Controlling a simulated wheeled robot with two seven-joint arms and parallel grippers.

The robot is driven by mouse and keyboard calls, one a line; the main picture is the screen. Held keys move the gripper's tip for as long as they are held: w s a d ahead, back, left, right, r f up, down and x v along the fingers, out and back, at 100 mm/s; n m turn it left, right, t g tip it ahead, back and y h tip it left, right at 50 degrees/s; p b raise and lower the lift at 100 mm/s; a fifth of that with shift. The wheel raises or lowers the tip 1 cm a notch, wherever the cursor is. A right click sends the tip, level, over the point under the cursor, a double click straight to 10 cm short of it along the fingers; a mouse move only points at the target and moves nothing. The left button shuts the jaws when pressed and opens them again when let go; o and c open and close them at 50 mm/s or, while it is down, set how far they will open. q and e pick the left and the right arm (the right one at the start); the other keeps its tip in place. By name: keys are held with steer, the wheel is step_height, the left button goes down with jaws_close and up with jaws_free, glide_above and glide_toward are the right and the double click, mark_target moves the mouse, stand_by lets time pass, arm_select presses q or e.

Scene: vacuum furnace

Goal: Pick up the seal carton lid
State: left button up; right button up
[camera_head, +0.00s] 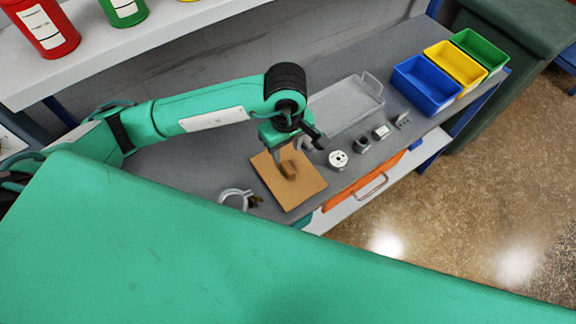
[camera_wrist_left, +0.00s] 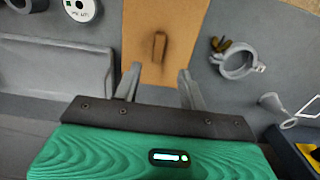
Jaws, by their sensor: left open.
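The seal carton lid (camera_head: 289,184) is a flat brown square on the grey workbench, with a small raised brown handle (camera_head: 288,168) on top. The lid also shows in the left wrist view (camera_wrist_left: 185,60), with its handle (camera_wrist_left: 159,46) beyond my fingertips. My left gripper (camera_head: 290,158) is over the lid, pointing down. In the left wrist view the left gripper (camera_wrist_left: 158,76) has its two fingers apart with nothing between them, in line with the handle. What lies under the lid is hidden. My right gripper is not in view.
A metal clamp ring (camera_head: 236,198) lies left of the lid. A round white-topped part (camera_head: 338,160) and several small fittings stand to its right. A clear tray (camera_head: 345,106) lies behind. Blue (camera_head: 426,84), yellow (camera_head: 456,64) and green (camera_head: 480,48) bins stand at the far right.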

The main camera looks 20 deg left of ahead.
mark_target(289, 170)
arm_select(q)
step_height(289, 170, down, 3)
steer(key=shift+w+f+p, duration=0.15)
steer(key=shift+p, duration=0.15)
steer(key=shift+f, duration=0.15)
steer(key=shift+d+f+p, duration=0.1)
steer(key=shift+f+p, duration=0.1)
steer(key=shift+p, duration=0.15)
steer(key=f, duration=0.1)
steer(key=f+p, duration=0.2)
steer(key=f, duration=0.1)
steer(key=shift+s+d, duration=0.3)
steer(key=shift+d, duration=0.05)
steer(key=shift+f, duration=0.3)
steer(key=shift+c, duration=0.6)
jaws_close()
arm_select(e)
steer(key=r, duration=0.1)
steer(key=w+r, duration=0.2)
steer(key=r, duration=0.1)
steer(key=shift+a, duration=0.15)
